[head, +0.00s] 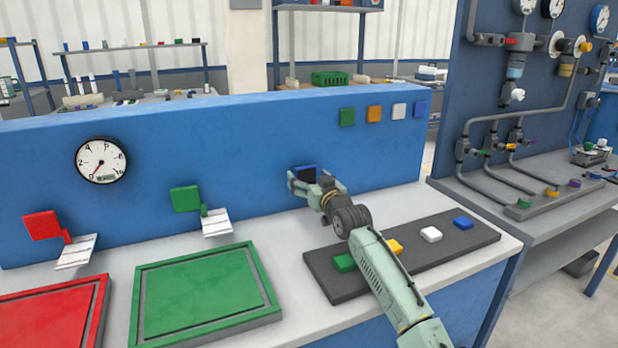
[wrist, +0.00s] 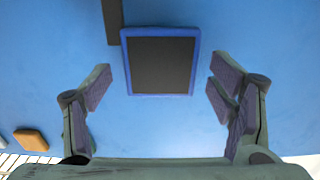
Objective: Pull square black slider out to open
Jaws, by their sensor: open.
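The square black slider with a blue rim (wrist: 160,64) is on the blue panel, centred between my fingers in the wrist view. In the head view it shows as a small dark square with a blue edge (head: 306,172), partly hidden by my gripper (head: 309,182). My gripper (wrist: 162,88) is open and empty, facing the panel. One finger is on each side of the slider, with a gap on both sides. I cannot tell how deep the fingertips reach beside it.
A dark bar (wrist: 112,20) sits beside the slider's upper left in the wrist view. The panel (head: 250,130) carries a gauge (head: 101,160), red (head: 42,225) and green (head: 185,199) blocks. A dark button board (head: 400,255) lies below my arm. Green tray (head: 255,277) is at left.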

